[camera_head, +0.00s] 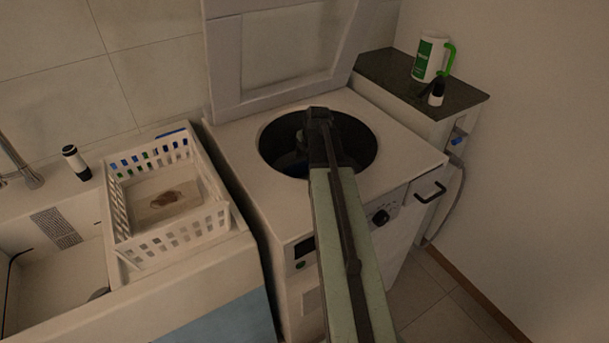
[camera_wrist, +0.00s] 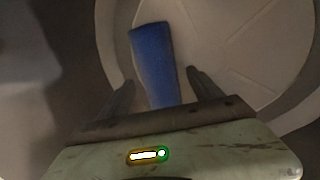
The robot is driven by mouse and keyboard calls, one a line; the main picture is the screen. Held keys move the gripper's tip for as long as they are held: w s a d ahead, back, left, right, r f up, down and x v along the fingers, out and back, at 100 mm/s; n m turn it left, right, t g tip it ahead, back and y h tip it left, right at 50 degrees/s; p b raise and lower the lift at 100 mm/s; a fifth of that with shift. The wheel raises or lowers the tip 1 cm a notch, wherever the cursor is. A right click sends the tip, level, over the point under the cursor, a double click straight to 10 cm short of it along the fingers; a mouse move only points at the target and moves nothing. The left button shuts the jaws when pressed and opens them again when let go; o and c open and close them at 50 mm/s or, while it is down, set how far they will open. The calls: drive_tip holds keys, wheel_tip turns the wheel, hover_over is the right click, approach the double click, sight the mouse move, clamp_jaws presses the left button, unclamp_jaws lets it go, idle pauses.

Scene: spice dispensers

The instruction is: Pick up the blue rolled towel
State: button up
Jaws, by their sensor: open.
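The blue rolled towel (camera_wrist: 153,60) shows in the wrist view inside the round drum of the washing machine. It stretches away from my gripper, and its near end is hidden behind the gripper body. My gripper (camera_wrist: 158,82) is open, with one finger on each side of the towel. The left finger looks close to the towel and the right one has a small gap; I cannot tell whether either touches. In the head view my gripper is down in the opening of the top-loading washing machine (camera_head: 270,215), and only a dark blue patch shows there beside it.
The drum wall (camera_wrist: 285,95) curves close around my gripper. The raised lid (camera_head: 290,50) stands behind the opening. A white basket (camera_head: 170,240) sits left on the sink counter. A white and green jug (camera_head: 430,58) and a small black-topped bottle (camera_head: 436,95) stand on the right shelf.

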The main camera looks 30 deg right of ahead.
sight(305, 163)
drive_tip(key=shift+x, duration=0.8)
drive_tip(key=shift+s+r, duration=0.1)
drive_tip(key=shift+r, duration=0.05)
drive_tip(key=c, duration=1.6)
drive_tip(key=shift+o, duration=0.2)
wheel_tip(305, 163, up, 10)
drive_tip(key=p, duration=1)
drive_tip(key=shift+r, duration=0.1)
